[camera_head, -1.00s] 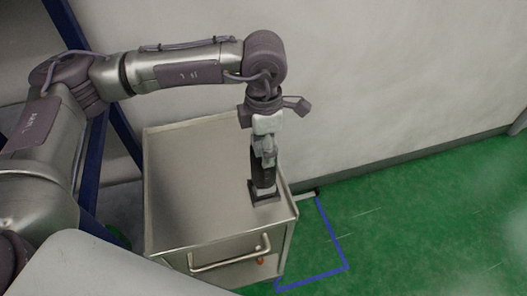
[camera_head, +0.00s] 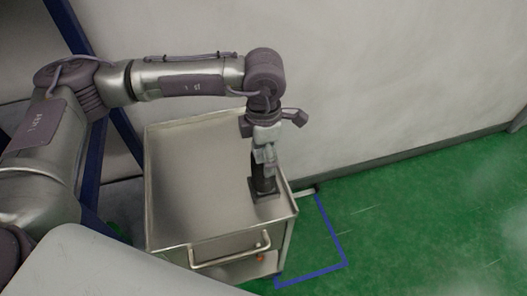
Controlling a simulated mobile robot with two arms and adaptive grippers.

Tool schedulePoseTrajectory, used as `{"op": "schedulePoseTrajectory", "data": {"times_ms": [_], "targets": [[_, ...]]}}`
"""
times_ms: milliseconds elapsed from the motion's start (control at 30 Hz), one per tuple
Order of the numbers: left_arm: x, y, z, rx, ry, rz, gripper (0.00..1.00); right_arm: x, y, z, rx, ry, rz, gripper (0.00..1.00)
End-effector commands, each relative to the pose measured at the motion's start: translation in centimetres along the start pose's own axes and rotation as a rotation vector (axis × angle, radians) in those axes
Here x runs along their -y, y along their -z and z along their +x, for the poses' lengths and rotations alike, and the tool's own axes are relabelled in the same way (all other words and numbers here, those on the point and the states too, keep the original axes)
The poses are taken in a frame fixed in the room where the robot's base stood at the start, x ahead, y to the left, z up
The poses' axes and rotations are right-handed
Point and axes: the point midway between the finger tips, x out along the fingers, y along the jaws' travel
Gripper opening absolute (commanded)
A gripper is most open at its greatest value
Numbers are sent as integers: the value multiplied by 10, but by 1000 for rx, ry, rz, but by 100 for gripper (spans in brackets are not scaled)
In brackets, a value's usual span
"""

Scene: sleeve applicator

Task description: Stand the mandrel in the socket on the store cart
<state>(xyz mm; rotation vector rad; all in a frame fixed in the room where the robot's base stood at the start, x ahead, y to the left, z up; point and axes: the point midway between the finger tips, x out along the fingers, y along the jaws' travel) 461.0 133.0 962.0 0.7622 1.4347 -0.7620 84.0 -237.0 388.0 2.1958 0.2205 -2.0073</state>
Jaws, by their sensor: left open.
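The store cart (camera_head: 195,185) is a grey metal cart with a flat top and a raised rim. The dark mandrel (camera_head: 262,184) stands upright in the dark square socket (camera_head: 267,196) at the right side of the cart top. My left gripper (camera_head: 266,160) points down from above and is open, with its fingers around or just in front of the mandrel's upper part. The gripper hides the mandrel's top, and I cannot tell whether the fingers touch it. My right gripper is not in view.
The cart's handle (camera_head: 230,252) is on its near side. A pale wall (camera_head: 400,75) rises close behind the cart. Blue tape (camera_head: 330,232) marks the green floor to the right, which is clear. A blue upright post (camera_head: 95,150) stands left of the cart.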

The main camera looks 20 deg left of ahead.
Motion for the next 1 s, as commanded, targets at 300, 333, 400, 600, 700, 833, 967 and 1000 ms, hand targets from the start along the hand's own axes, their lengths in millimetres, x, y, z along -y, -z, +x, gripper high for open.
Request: {"op": "schedulePoseTrajectory", "data": {"times_ms": [300, 333, 400, 600, 700, 833, 967, 1000], "targets": [[-1, -1, -26, 4, -4, 1, 86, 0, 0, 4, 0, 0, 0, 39], [-1, -1, -32, 4, -4, 1, 86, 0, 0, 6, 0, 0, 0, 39], [-1, -1, -48, 5, -4, 1, 86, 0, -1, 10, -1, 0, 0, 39], [-1, -1, -90, 4, -3, -1, 86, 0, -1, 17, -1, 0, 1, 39], [0, -1, -106, 2, -2, 0, 86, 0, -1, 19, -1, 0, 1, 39], [0, 0, -118, 1, -1, 0, 86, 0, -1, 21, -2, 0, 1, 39], [0, 0, -123, -1, 0, 1, 86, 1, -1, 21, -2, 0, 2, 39], [0, 0, -123, -1, 0, 1, 86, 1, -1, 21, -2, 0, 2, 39]]}}
